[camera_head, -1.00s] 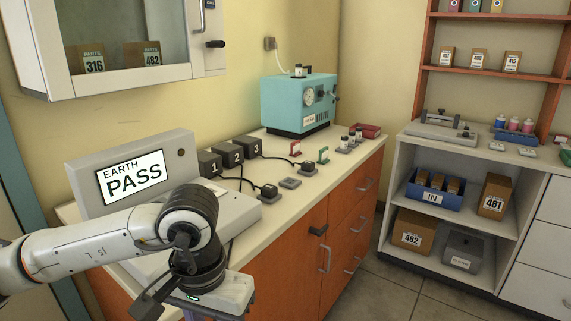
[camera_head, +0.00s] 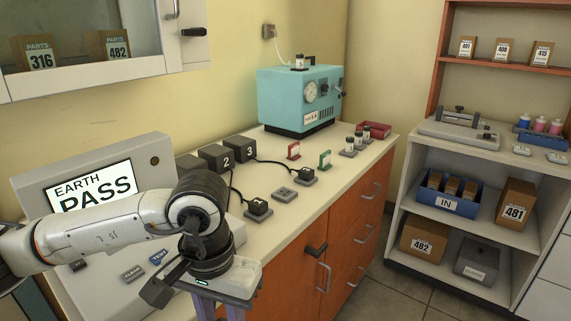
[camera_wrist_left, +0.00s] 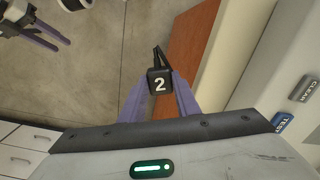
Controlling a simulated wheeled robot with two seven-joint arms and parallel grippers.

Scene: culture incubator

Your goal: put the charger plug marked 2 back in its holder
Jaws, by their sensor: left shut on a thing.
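My left gripper (camera_wrist_left: 160,95) is shut on the charger plug marked 2 (camera_wrist_left: 160,82), a small black block with a white 2, held between its purple fingers. In the head view this gripper (camera_head: 218,306) is low at the bench's front edge, and my arm hides the plug. The middle grey holder (camera_head: 284,194) on the bench is empty. Black plugs sit in the nearer holder (camera_head: 258,209) and the farther holder (camera_head: 306,176). Black charger block 2 (camera_head: 217,158) stands behind them. My right gripper (camera_wrist_left: 62,45) shows small at the wrist view's upper left, its fingers apart.
The earth tester (camera_head: 92,185) reading PASS stands left, behind my left arm. Charger block 3 (camera_head: 243,149), cables, red (camera_head: 293,151) and green (camera_head: 325,159) stands and a teal incubator (camera_head: 300,98) are farther back. Bare bench lies right of the near holder.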

